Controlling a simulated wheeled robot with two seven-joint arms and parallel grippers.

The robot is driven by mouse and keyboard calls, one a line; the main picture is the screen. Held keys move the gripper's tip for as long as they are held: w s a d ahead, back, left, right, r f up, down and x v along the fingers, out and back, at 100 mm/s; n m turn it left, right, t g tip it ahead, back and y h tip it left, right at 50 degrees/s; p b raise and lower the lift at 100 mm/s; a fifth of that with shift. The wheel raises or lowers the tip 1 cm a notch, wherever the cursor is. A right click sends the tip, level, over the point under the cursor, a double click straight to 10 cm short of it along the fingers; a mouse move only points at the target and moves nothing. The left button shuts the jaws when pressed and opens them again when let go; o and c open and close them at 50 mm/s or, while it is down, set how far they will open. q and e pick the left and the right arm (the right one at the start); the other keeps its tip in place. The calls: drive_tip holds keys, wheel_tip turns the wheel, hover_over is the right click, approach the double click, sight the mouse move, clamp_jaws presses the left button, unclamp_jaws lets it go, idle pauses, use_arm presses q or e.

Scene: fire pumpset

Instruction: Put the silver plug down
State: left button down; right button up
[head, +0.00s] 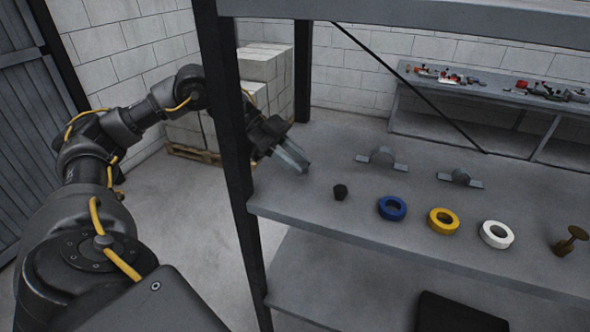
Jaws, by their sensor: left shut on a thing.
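My left gripper (301,165) reaches past the dark shelf post, over the left end of the grey shelf. Its pale fingers are close together, shut on the silver plug. The plug is hard to make out between the fingers, and I cannot tell whether it touches the shelf (300,205). My right gripper is not in view.
A small black cup-like piece (340,192) stands near the gripper. Blue (392,217), yellow (430,223) and white (484,235) tape rolls lie along the front. Two grey brackets (372,158) (449,180) lie behind, and a brown valve-like part (560,247) stands right.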

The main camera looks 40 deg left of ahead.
sight(295, 186)
use_arm(q)
drive_tip(key=shift+f+p, duration=0.85)
drive_tip(key=shift+f, duration=0.95)
drive_tip(key=c, duration=1.3)
unclamp_jaws()
drive_tip(key=shift+o, duration=0.6)
